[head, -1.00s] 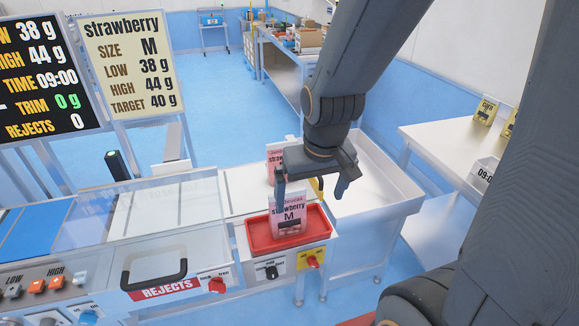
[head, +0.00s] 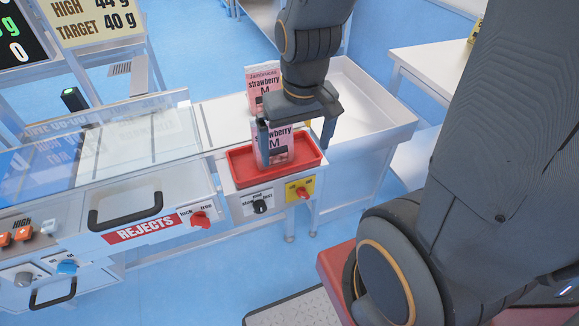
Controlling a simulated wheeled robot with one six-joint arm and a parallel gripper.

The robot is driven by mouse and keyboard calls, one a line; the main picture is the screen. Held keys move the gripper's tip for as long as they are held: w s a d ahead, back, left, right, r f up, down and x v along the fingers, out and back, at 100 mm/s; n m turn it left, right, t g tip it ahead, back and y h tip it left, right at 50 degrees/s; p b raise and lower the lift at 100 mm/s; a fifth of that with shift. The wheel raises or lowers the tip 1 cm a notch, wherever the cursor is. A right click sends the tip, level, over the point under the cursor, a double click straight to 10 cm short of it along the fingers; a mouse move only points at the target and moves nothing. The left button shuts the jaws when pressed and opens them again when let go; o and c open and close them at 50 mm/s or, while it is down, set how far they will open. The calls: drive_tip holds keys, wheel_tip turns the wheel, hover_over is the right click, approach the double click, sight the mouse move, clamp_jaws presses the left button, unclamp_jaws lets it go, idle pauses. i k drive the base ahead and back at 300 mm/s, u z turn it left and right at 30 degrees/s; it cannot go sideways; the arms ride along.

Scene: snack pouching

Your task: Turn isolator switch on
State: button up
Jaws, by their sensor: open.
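The likely isolator switch is a red knob on a yellow plate (head: 302,191), on the right of the front panel below the red tray. The lettering on the plate is too small to read, and I cannot tell which position the knob is in. My gripper (head: 297,138) is open above and behind the switch, over the red tray (head: 240,178). Its fingers hang down on either side of a pink strawberry M pouch (head: 278,150) standing in the tray. It is apart from the switch.
A black knob (head: 260,206) is just left of the switch, and a red lock/free knob (head: 200,219) further left. The REJECTS drawer (head: 150,232) has a black handle. Another pouch (head: 262,80) stands behind my gripper. A white bin (head: 365,125) is on the right.

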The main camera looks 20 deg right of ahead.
sight(302, 192)
drive_tip(key=z, duration=1.05)
drive_tip(key=k, duration=0.95)
drive_tip(key=u, duration=1)
